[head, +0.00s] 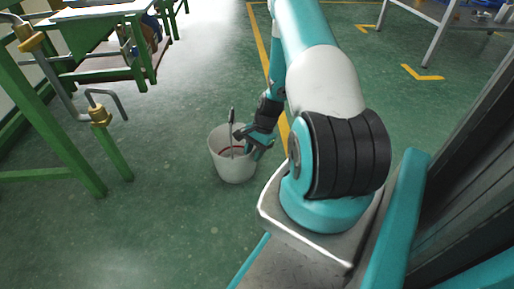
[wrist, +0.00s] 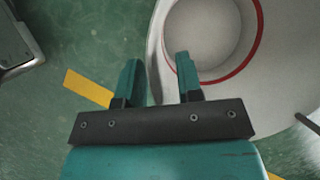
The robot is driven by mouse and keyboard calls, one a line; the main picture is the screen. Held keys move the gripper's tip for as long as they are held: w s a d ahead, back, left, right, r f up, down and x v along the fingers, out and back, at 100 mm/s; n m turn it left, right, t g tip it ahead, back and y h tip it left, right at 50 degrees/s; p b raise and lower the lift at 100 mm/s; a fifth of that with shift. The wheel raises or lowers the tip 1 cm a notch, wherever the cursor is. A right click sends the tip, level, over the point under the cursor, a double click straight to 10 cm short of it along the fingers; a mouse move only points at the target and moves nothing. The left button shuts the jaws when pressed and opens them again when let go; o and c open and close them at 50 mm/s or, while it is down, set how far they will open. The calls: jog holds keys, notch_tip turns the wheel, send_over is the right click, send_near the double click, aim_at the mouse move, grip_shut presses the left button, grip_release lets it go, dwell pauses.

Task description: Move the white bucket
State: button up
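The white bucket (head: 235,173) stands upright on the green floor, with a red ring inside it. A dark thin upright piece (head: 232,117) rises at its far rim. My gripper (head: 247,139) is at the bucket's right rim. In the wrist view, my gripper (wrist: 156,66) is open with its two teal fingers apart. The bucket (wrist: 285,70) fills the upper right there. Its wall edge appears between the fingers, the right finger over the bucket and the left finger outside. I cannot tell whether either finger touches the wall.
A green-framed workbench (head: 75,165) with clamps stands at the left. Another table (head: 440,30) stands at the far right. A yellow floor line (head: 262,50) runs behind my arm. The floor in front of and left of the bucket is clear.

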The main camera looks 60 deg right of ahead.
jog(key=shift+a+f, duration=0.15)
jog(key=shift+f, duration=0.15)
jog(key=shift+c, duration=0.4)
grip_shut()
jog(key=shift+w+r, duration=0.1)
jog(key=shift+w, duration=0.05)
